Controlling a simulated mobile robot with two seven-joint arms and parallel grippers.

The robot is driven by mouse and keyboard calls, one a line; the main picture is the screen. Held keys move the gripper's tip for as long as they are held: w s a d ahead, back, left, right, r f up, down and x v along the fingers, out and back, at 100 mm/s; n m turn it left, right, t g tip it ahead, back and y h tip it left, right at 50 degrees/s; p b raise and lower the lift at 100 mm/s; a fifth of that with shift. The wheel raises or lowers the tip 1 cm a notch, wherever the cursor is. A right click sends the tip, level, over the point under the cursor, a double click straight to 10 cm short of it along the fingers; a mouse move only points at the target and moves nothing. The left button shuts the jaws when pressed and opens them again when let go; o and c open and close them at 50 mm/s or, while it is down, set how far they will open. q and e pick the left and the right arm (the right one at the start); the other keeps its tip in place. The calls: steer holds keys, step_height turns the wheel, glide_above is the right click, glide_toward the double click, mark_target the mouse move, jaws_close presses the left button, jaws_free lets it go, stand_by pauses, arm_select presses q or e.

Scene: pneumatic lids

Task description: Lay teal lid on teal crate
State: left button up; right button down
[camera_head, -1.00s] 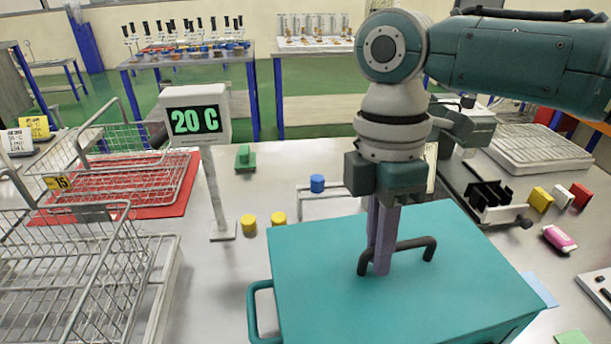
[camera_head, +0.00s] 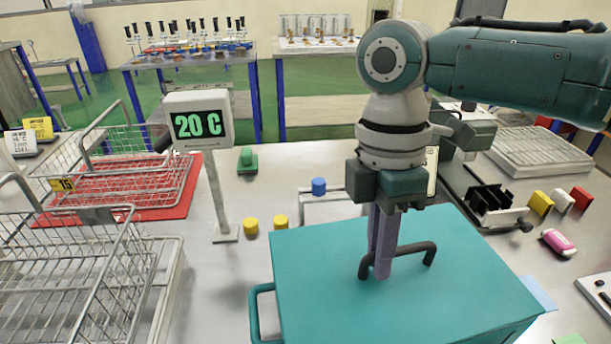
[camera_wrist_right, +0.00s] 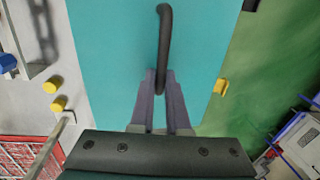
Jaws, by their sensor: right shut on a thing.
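The teal lid (camera_head: 330,270) is a flat teal panel with a dark bar handle (camera_head: 428,254) on top. It lies over the teal crate, whose side handle (camera_head: 258,315) shows at the left. The crate's body is mostly hidden, and I cannot tell whether the lid is seated all round. My right gripper (camera_head: 378,272) points down and is shut on the lid's handle near its left end. In the right wrist view the fingers (camera_wrist_right: 161,85) close around the dark handle (camera_wrist_right: 164,35) above the teal lid (camera_wrist_right: 105,50). My left gripper is not in view.
Wire baskets (camera_head: 75,270) and a red mat (camera_head: 180,208) fill the left. A 20 C display (camera_head: 197,122) stands behind the crate's left. Yellow knobs (camera_head: 281,221) and a blue knob (camera_head: 318,186) sit behind the lid. A pink item (camera_head: 558,242) lies at the right.

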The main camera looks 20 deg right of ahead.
steer(key=shift+f, duration=0.35)
stand_by(0.5)
steer(key=c, duration=0.8)
jaws_free()
steer(key=shift+r, duration=0.15)
steer(key=r+p, duration=0.4)
steer(key=w+r+p, duration=0.1)
steer(key=r+p, duration=0.1)
steer(key=shift+d+r, duration=0.1)
steer(key=shift+r, duration=0.25)
